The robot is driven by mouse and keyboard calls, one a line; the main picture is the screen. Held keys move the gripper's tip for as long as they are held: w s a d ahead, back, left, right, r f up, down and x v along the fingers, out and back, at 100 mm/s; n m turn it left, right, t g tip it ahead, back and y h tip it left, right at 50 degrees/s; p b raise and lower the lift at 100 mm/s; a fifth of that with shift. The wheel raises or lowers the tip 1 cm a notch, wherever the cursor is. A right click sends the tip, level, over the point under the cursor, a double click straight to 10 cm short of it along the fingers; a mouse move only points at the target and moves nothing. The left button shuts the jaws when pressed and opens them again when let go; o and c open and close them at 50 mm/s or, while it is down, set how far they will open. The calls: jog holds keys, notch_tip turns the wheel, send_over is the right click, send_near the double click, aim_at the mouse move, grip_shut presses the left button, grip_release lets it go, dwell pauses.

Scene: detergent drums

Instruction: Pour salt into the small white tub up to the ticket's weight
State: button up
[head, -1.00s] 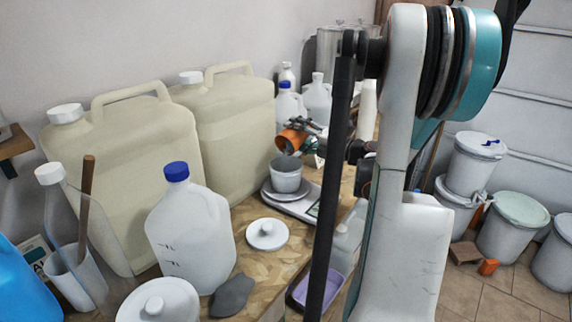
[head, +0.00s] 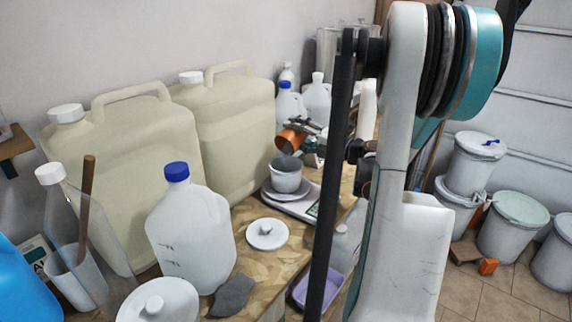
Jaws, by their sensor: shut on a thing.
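The small white tub (head: 286,181) stands upright on a round plate on the flat scale (head: 299,208) near the table's right edge. The scale's small display (head: 314,210) is too small to read. An orange cup (head: 291,138) is tilted above the tub, its mouth facing down and left. My gripper (head: 309,126) is shut on the orange cup from its right side and is partly hidden behind my own arm. I cannot make out salt falling, the level inside the tub, or a readable ticket.
A white lid (head: 267,235) lies on the table in front of the scale. A blue-capped jug (head: 190,235) and large beige canisters (head: 229,125) stand to the left. Bottles (head: 317,100) stand behind the cup. A purple tray (head: 311,288) sits lower, beside the table. White drums (head: 511,228) stand on the floor at right.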

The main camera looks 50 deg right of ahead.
jog(key=shift+a+r, duration=0.1)
dwell(2.4)
jog(key=f+m, duration=0.1)
jog(key=d+f+m, duration=0.1)
jog(key=m, duration=0.1)
jog(key=shift+d+b, duration=0.25)
jog(key=shift+b, duration=0.1)
jog(key=shift+a+r, duration=0.1)
jog(key=shift+r, duration=0.05)
